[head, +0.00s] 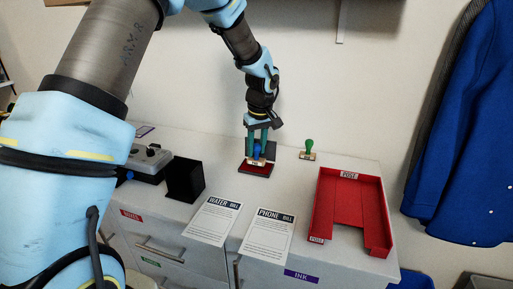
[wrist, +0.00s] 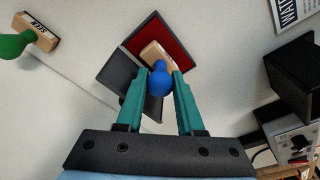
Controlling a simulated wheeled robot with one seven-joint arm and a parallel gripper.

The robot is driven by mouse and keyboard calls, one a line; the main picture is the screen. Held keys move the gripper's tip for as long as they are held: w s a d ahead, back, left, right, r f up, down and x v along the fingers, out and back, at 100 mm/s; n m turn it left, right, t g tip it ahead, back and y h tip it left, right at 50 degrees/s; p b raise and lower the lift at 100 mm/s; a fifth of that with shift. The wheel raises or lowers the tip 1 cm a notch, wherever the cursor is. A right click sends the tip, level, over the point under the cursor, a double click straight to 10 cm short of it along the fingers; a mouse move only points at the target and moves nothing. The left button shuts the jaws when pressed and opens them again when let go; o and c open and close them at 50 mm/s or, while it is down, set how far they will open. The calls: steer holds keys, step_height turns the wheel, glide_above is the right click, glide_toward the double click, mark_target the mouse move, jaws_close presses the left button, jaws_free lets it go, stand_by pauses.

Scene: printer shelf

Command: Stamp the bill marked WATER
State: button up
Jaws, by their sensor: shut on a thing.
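The WATER bill (head: 212,220) lies flat on the cabinet top near its front edge, left of the PHONE bill (head: 267,236). My gripper (head: 257,150) is at the back of the cabinet top, shut on the blue-handled stamp (wrist: 161,80). The stamp has a wooden block and is at the red ink pad (wrist: 162,35), whose dark lid (wrist: 130,80) is open. I cannot tell whether the stamp touches the pad. A green-handled stamp (head: 308,150) stands to the right on the cabinet, and it also shows in the wrist view (wrist: 30,38).
A red POST tray (head: 325,210) sits at the right of the cabinet top. A black holder (head: 185,180) and a grey device (head: 146,161) stand at the left. A blue coat (head: 460,130) hangs at the far right. Bare top lies between pad and bills.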

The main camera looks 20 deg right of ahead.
steer(key=shift+f+b, duration=0.35)
steer(key=shift+f, duration=0.15)
stand_by(1.2)
steer(key=shift+r+p, duration=2.25)
steer(key=shift+r, duration=1.35)
